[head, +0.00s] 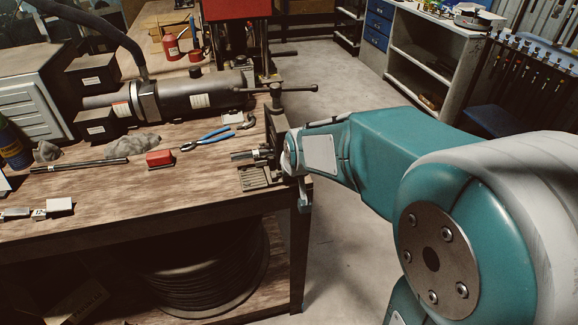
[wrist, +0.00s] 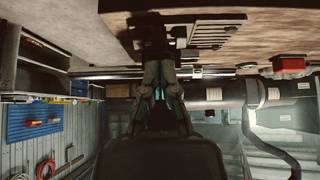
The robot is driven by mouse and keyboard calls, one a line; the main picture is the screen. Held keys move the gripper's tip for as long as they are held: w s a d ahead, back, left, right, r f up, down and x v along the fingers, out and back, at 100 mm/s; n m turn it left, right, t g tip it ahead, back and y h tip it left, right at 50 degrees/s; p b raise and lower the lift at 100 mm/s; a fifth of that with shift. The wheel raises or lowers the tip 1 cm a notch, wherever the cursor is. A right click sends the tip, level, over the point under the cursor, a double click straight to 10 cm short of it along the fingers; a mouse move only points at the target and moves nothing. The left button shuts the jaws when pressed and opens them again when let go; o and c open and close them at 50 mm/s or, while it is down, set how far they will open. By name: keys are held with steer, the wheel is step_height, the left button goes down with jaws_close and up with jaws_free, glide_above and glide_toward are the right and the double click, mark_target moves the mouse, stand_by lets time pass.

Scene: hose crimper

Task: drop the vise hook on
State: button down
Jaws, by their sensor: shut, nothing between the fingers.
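The dark vise (head: 276,122) stands upright at the right end of the wooden bench, with a long bar handle (head: 290,89) across its top. I cannot clearly pick out its hook from the other dark parts.
The bench (head: 110,195) holds a grey crimper cylinder (head: 205,92), blue-handled pliers (head: 208,138), a red block (head: 160,158), a metal rod (head: 78,165) and grey rags. A hose coil (head: 200,275) sits underneath. Open floor (head: 345,240) lies right of the bench.

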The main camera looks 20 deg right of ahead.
steer(key=shift+s+f, duration=0.1)
steer(key=shift+f, duration=0.45)
stand_by(0.5)
